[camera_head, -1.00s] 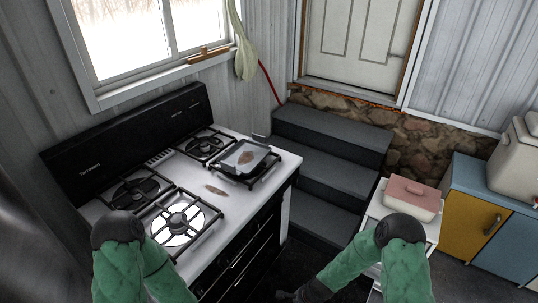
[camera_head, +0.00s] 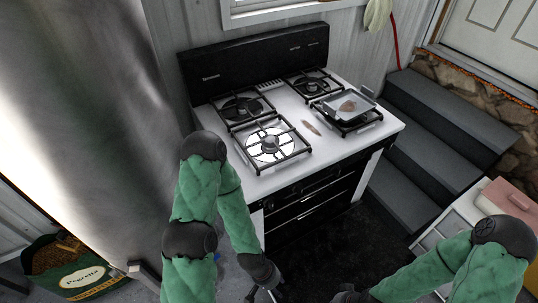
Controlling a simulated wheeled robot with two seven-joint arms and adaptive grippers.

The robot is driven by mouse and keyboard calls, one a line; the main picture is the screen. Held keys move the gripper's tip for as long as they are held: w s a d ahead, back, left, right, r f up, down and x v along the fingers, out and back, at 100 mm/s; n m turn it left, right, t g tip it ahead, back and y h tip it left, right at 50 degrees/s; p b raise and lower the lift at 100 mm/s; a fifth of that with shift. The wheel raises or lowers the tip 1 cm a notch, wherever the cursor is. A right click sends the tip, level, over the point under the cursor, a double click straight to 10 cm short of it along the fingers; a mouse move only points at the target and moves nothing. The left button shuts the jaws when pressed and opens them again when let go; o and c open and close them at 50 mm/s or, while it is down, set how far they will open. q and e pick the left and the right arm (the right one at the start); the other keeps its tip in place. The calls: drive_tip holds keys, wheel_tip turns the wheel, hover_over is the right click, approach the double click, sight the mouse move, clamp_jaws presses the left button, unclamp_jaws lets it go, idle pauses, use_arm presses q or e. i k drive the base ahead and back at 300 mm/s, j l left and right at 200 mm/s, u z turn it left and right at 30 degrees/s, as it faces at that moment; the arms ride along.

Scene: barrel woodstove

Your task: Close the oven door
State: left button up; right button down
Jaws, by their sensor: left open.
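The stove (camera_head: 352,150) stands ahead of me with a white top and a black front. Silver handle lines cross its black oven front (camera_head: 312,205); I cannot tell how far the oven door stands open. My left gripper (camera_head: 262,294) is open at the bottom edge, low in front of the stove's left side and apart from it. Its fingertips are partly cut off by the frame. My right gripper (camera_head: 350,297) shows only as a dark part at the bottom edge; its jaws cannot be made out.
Dark steps (camera_head: 425,130) rise right of the stove. A shiny metal cylinder (camera_head: 95,110) stands at left, with a green bag (camera_head: 75,270) below. Dark floor lies before the stove.

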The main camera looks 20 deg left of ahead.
sight(356, 247)
drive_tip(key=k+l+u, duration=0.15)
drive_tip(key=k+u, duration=0.55)
drive_tip(key=k, duration=0.15)
